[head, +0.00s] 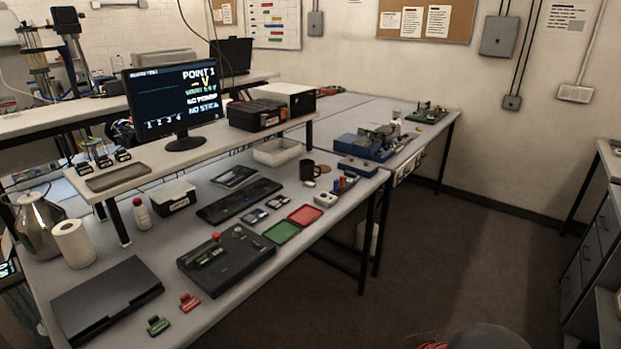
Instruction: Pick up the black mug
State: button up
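The black mug (307,169) stands upright on the light grey workbench (215,312), toward its far right part. It is just right of a white tray (277,152) and behind a small white device (325,199). A round brown coaster (324,169) lies close to its right side. My gripper is not in view. A dark rounded shape at the bottom edge seems to be part of my own body.
A black control box (226,260), red tray (305,215) and green tray (282,232) lie in front of the mug. A raised shelf (160,165) with a monitor (172,100) stands behind. The floor (440,260) right of the bench is clear.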

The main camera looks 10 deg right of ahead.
aim_at(310, 171)
jog(key=i+j, duration=0.2)
jog(key=i+l, duration=0.45)
jog(key=i+l+u, duration=0.15)
jog(key=i+l, duration=0.7)
jog(key=i+l+u, duration=0.15)
jog(key=i+l, duration=0.3)
jog(key=l, duration=0.15)
jog(key=i+l, duration=0.35)
jog(key=l, duration=0.15)
jog(key=i+l+u, duration=0.1)
jog(key=i+l, duration=0.3)
jog(key=l, duration=0.15)
